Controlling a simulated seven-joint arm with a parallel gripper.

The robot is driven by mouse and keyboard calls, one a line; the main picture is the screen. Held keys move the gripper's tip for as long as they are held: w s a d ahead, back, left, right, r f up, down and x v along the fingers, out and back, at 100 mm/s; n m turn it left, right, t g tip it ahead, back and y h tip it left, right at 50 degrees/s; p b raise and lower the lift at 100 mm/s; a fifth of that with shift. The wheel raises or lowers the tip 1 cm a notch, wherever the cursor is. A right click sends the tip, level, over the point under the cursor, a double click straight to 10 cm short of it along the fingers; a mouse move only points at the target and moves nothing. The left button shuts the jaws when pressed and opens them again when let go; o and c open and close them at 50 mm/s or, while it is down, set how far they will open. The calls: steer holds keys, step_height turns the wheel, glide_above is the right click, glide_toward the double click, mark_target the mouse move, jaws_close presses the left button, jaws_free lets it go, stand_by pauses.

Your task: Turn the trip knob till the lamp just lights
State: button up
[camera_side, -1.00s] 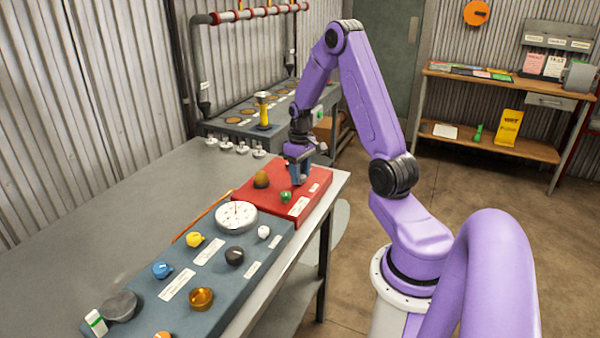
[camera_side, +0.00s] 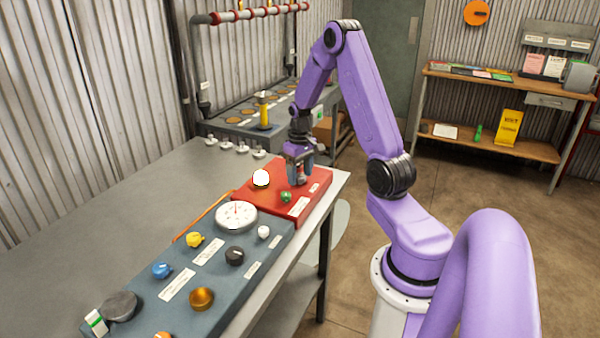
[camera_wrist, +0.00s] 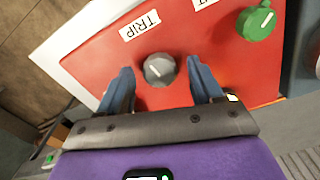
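The grey trip knob (camera_wrist: 159,69) sits on the red panel (camera_wrist: 230,75) beside the label reading TRIP (camera_wrist: 139,25). It has a white pointer mark. My gripper (camera_wrist: 161,68) is open, with one blue finger on each side of the knob and a visible gap to both. In the side view my gripper (camera_side: 300,178) is low over the red panel (camera_side: 247,197), and the trip knob is mostly hidden between the fingers. The domed lamp (camera_side: 261,178) on the panel glows bright white.
A green knob (camera_side: 285,197) stands close to my gripper on the red panel. A blue-grey panel with a round white dial (camera_side: 236,216) and several coloured knobs lies nearer the camera. The grey bench top (camera_side: 120,225) to the left is clear.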

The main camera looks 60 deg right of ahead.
mark_target(300, 175)
step_height(300, 175, up, 18)
steer(key=shift+f, duration=0.25)
stand_by(0.4)
steer(key=shift+a, duration=0.1)
steer(key=s+a+f+n, duration=0.1)
steer(key=a+n, duration=0.3)
steer(key=a, duration=0.8)
steer(key=s+a+n, duration=0.2)
steer(key=a+n, duration=0.1)
steer(key=a, duration=0.8)
steer(key=s+a+f+n, duration=0.2)
steer(key=s+a+n, duration=0.2)
steer(key=s, duration=0.5)
steer(key=s+a+f+n, duration=0.2)
steer(key=s+a+n, duration=0.3)
steer(key=s, duration=0.4)
steer(key=shift+s+a, duration=0.35)
steer(key=shift+a, duration=0.45)
steer(key=shift+r, duration=0.1)
